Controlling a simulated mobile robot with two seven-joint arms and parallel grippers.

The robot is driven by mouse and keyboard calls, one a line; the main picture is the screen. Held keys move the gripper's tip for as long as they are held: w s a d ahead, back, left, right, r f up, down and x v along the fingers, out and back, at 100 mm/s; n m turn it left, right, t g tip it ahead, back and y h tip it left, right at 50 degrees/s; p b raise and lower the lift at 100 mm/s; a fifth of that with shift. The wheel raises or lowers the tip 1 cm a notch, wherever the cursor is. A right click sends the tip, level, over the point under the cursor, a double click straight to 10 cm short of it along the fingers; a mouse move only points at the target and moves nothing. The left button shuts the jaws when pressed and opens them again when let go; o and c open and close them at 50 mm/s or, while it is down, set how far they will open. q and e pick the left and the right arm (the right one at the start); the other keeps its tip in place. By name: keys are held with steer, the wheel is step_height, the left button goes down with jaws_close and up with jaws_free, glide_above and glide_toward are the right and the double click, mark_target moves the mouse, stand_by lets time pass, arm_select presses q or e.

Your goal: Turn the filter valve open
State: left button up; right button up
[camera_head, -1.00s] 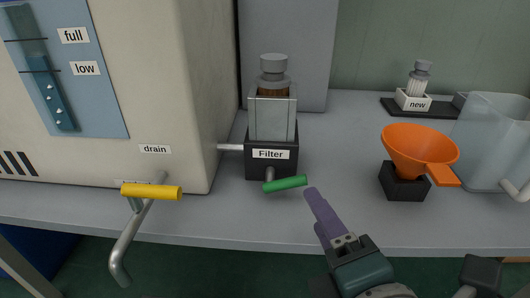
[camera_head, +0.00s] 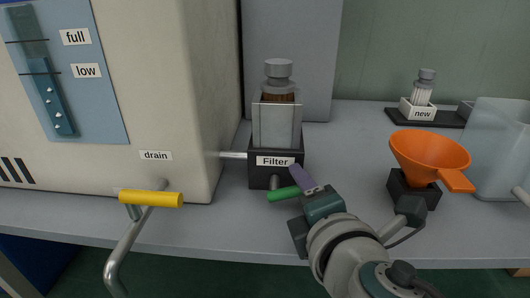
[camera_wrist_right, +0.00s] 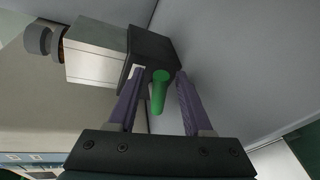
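The filter unit (camera_head: 275,165) is a dark block labelled "Filter" with a clear housing (camera_head: 277,125) and grey cap on top. Its green valve handle (camera_head: 284,194) sticks out at the front below the label. My right gripper (camera_head: 303,180) is at the handle, with purple fingers. In the right wrist view the green handle (camera_wrist_right: 159,90) lies between the two open fingers (camera_wrist_right: 157,95), with gaps visible on both sides. The right arm hides part of the handle's right end in the head view. My left gripper is not in view.
A yellow drain handle (camera_head: 151,198) sits above a bent pipe at the left, on the large beige machine (camera_head: 170,90). An orange funnel (camera_head: 428,152) on a black stand, a clear jug (camera_head: 497,150) and a "new" filter holder (camera_head: 417,109) stand to the right.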

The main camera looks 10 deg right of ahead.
jaws_close()
stand_by(0.3)
steer(key=shift+f+b, duration=0.25)
steer(key=shift+b, duration=0.1)
steer(key=m+b, duration=0.1)
steer(key=b, duration=0.1)
steer(key=f+m+y+b, duration=0.1)
steer(key=b, duration=0.1)
steer(key=shift+d+f+t, duration=0.15)
steer(key=shift+f+t, duration=0.15)
steer(key=shift+t, duration=0.1)
steer(key=shift+s+r+m+b, duration=0.1)
steer(key=shift+m+b, duration=0.35)
steer(key=shift+m, duration=0.05)
steer(key=shift+r, duration=0.1)
